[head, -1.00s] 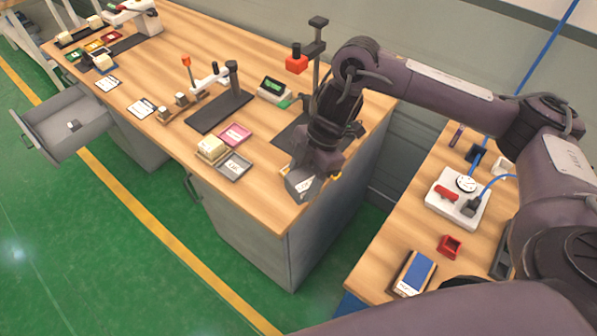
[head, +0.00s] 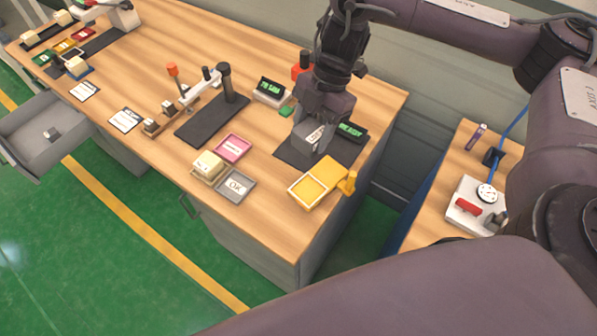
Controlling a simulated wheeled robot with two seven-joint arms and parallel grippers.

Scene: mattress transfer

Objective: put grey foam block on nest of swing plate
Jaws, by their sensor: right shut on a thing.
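My right gripper (head: 325,116) points down over the dark base plate of a stand at the near right part of the workbench. It is shut on a small grey block (head: 316,136) with a white label, apparently the foam block. Whether the block touches the base is unclear. A yellow plate (head: 308,190) with a square recess and a short yellow post at its right corner lies in front of the gripper, near the bench edge. It looks like the swing plate, and its recess looks empty. My left gripper is not in view.
A dark fixture with a post (head: 212,118) stands farther left.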

